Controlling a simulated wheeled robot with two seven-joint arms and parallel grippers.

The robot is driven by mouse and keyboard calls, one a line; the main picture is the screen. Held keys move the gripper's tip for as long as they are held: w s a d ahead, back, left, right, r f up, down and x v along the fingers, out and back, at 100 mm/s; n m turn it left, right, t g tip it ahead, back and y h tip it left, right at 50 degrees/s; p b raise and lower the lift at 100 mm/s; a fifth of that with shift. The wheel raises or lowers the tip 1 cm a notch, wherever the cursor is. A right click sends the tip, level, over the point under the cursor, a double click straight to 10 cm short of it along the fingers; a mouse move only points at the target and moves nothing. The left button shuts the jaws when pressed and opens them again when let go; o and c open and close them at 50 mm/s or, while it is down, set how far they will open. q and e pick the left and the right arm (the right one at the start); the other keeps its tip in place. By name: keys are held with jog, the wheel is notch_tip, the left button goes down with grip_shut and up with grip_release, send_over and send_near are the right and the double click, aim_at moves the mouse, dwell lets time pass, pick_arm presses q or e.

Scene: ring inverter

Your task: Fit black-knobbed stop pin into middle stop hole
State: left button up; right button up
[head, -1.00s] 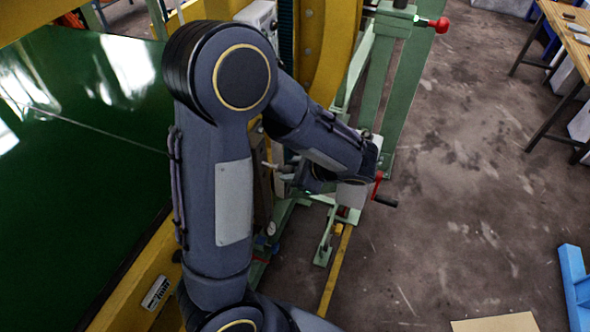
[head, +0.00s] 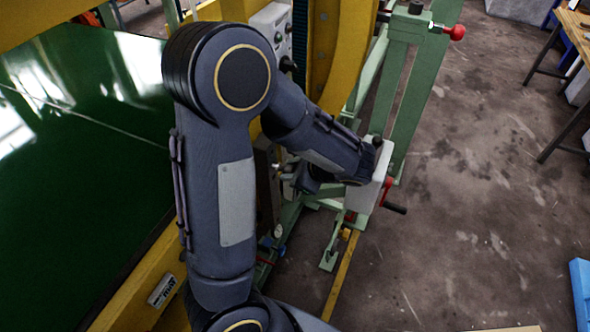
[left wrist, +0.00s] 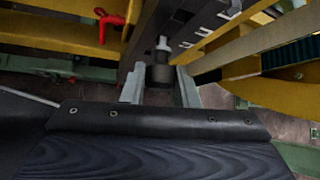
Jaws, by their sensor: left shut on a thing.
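In the left wrist view, the black-knobbed stop pin (left wrist: 160,73) sits between the two grey fingers of my left gripper (left wrist: 160,88), which is shut on its dark knob. The pin's pale metal shank points away from the gripper, toward a dark bar (left wrist: 180,28) with several pale slots or marks along its right side. I cannot make out the middle stop hole or whether the shank tip touches anything. In the head view, my left gripper (head: 284,170) is small and partly hidden by my arm, beside the yellow and green machine. My right gripper is not in view.
A green frame (head: 405,75) with a red ball knob (head: 457,32) stands right of my arm. A red crank (head: 387,192) with a black handle is below it. A green table surface (head: 80,200) fills the left. Open concrete floor (head: 470,200) lies right.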

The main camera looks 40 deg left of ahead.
pick_arm(q)
jog(key=shift+s+a, duration=0.15)
jog(key=shift+a, duration=0.35)
jog(key=o, duration=1.1)
jog(key=v, duration=0.7)
jog(key=shift+d+r, duration=0.25)
